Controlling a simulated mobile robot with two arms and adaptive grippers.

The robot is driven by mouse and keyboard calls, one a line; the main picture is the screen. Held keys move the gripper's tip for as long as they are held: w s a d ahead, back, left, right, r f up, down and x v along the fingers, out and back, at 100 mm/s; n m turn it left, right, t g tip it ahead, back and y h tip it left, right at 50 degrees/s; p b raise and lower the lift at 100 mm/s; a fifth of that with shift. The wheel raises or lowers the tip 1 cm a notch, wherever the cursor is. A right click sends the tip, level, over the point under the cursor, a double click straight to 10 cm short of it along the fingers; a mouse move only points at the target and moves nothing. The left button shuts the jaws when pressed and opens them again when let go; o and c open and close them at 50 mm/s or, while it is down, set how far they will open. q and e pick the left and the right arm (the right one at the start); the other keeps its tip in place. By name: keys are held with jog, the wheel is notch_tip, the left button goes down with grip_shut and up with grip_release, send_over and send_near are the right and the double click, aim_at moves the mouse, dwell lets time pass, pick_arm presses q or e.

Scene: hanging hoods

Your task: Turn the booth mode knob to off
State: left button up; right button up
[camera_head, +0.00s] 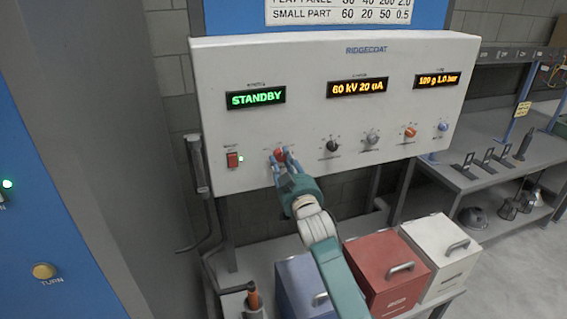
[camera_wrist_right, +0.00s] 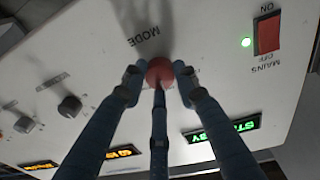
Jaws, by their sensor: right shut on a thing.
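The booth mode knob is the red round knob (camera_head: 280,154) on the white control panel (camera_head: 300,100), to the right of the mains switch. In the right wrist view the red knob (camera_wrist_right: 160,71) sits below the printed word MODE. My right gripper (camera_head: 282,160) is shut on this knob, with fingers on both sides of it and one finger in front. The wrist view shows the same fingers (camera_wrist_right: 159,80) around the knob. The knob's pointer and its position marks are hidden or too small to read. The green display (camera_head: 256,97) reads STANDBY. My left gripper is not in view.
Blue, red (camera_head: 385,270) and white boxes stand below.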

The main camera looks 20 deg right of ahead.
jog(key=shift+r+n, duration=0.5)
jog(key=shift+n, duration=0.2)
jog(key=o, duration=0.9)
jog(key=shift+c, duration=0.2)
jog(key=o, duration=0.3)
jog(key=shift+w+f, duration=0.1)
jog(key=shift+w, duration=0.05)
jog(key=shift+w+f, duration=0.1)
jog(key=shift+f, duration=0.2)
jog(key=s, duration=0.8)
jog(key=s+f, duration=0.1)
jog(key=s, duration=0.3)
jog(key=shift+a, duration=0.1)
